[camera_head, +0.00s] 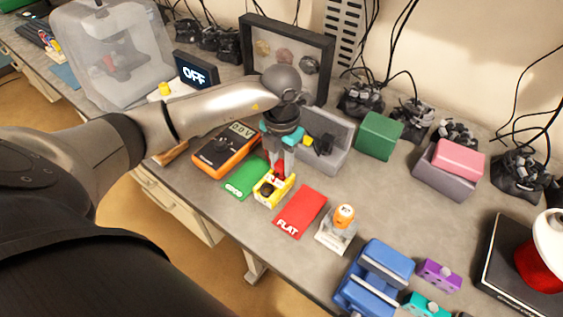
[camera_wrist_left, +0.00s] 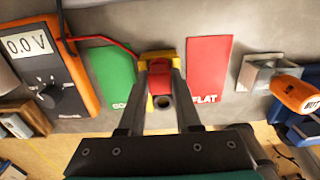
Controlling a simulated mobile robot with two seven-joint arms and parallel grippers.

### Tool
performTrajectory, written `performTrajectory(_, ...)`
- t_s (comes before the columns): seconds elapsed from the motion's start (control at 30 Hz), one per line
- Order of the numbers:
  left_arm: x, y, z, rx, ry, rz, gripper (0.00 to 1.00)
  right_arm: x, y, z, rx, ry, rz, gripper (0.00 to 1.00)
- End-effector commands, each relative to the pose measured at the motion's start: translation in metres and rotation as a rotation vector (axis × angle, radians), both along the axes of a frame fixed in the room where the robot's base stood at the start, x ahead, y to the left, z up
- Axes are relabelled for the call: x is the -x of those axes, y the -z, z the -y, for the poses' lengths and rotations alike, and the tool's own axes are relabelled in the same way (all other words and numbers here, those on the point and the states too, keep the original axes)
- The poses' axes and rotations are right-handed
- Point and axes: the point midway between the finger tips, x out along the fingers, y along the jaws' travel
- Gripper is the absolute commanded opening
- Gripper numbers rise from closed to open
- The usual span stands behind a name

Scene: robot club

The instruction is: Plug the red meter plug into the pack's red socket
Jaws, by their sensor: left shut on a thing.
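My left gripper (camera_head: 279,170) points down over the yellow battery pack (camera_head: 268,194) and is shut on the red meter plug (camera_wrist_left: 159,76). In the left wrist view the gripper (camera_wrist_left: 161,82) has one finger on each side of the plug. The yellow pack (camera_wrist_left: 148,57) shows just beyond the plug. A red lead runs from the plug to the orange multimeter (camera_wrist_left: 50,70), whose screen reads 0.0 V. The fingers and plug hide the pack's red socket, so I cannot tell whether the plug is in it. My right gripper is out of view.
A green card (camera_head: 246,177) lies left of the pack, and a red card marked FLAT (camera_head: 300,211) lies right of it. A grey bin (camera_head: 325,138) stands close behind. A holder with an orange-topped item (camera_head: 344,216) and a blue vise (camera_head: 374,277) stand farther right.

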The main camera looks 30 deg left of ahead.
Motion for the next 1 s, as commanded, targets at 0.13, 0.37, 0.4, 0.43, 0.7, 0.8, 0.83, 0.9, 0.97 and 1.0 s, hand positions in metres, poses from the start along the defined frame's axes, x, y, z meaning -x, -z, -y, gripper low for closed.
performTrajectory(0.13,0.000,0.001,0.000,-0.001,-0.001,-0.001,0.00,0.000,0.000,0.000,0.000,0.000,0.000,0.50)
performTrajectory(0.37,0.000,0.001,0.000,-0.001,0.000,-0.001,0.54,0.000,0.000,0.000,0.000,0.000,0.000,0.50)
performTrajectory(0.4,0.000,0.001,0.000,-0.001,0.000,-0.001,0.58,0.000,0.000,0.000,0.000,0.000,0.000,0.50)
performTrajectory(0.43,0.000,0.001,0.000,-0.001,0.000,-0.001,0.61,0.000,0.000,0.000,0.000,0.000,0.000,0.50)
performTrajectory(0.7,0.000,0.001,0.000,0.000,0.000,-0.001,0.67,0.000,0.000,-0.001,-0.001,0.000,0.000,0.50)
performTrajectory(0.8,0.000,-0.002,0.000,0.000,0.000,0.001,0.67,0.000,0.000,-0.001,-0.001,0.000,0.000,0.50)
performTrajectory(0.83,-0.001,-0.005,0.000,-0.001,0.000,0.002,0.67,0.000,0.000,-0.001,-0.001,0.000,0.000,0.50)
performTrajectory(0.9,-0.001,-0.013,-0.001,-0.002,0.000,0.003,0.67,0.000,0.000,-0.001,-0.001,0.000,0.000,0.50)
performTrajectory(0.97,-0.001,-0.024,-0.001,-0.001,0.001,0.005,0.67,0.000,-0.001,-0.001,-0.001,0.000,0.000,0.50)
performTrajectory(1.0,-0.001,-0.032,-0.001,-0.002,0.001,0.005,0.67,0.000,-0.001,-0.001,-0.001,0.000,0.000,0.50)
